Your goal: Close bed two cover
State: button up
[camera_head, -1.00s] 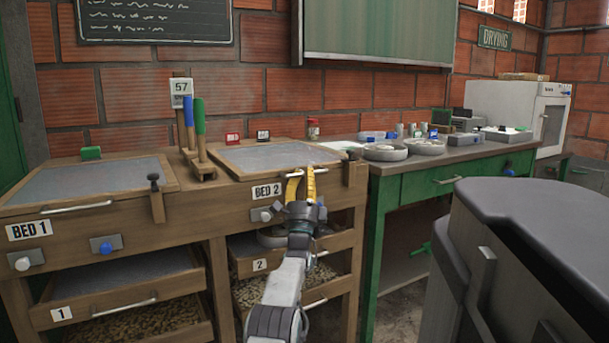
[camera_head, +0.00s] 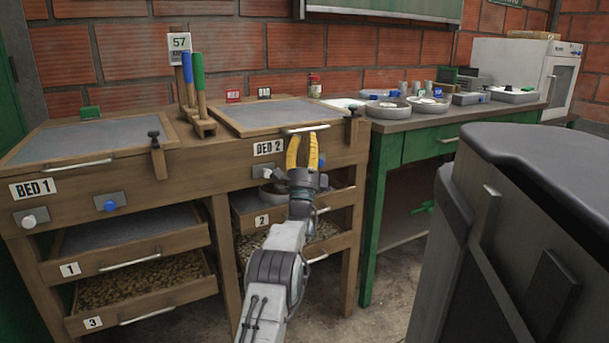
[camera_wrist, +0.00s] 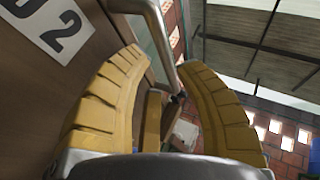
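The bed two cover (camera_head: 270,117), a grey mesh panel in a wooden frame, lies about flat on the bench behind the BED 2 label (camera_head: 268,147). I cannot tell whether it is fully seated. Its metal handle (camera_head: 306,128) is at the front edge and also shows in the wrist view (camera_wrist: 158,40). My gripper (camera_head: 303,138) has yellow fingers, spread apart and empty, just below the handle at the bench front. In the wrist view my gripper (camera_wrist: 160,65) has the handle bar running between and ahead of its fingertips, with no clear grip on it.
A dark latch (camera_head: 352,128) stands at the cover's right front corner. Green and blue handled tools (camera_head: 198,85) stand left of it. Bed one's cover (camera_head: 90,137) is farther left. A green table (camera_head: 420,150) with dishes is right. A large dark machine (camera_head: 540,230) fills the right foreground.

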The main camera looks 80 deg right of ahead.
jog(key=v, duration=0.9)
jog(key=shift+a+f, duration=0.15)
jog(key=shift+f, duration=0.15)
jog(key=shift+a, duration=0.1)
dwell(0.6)
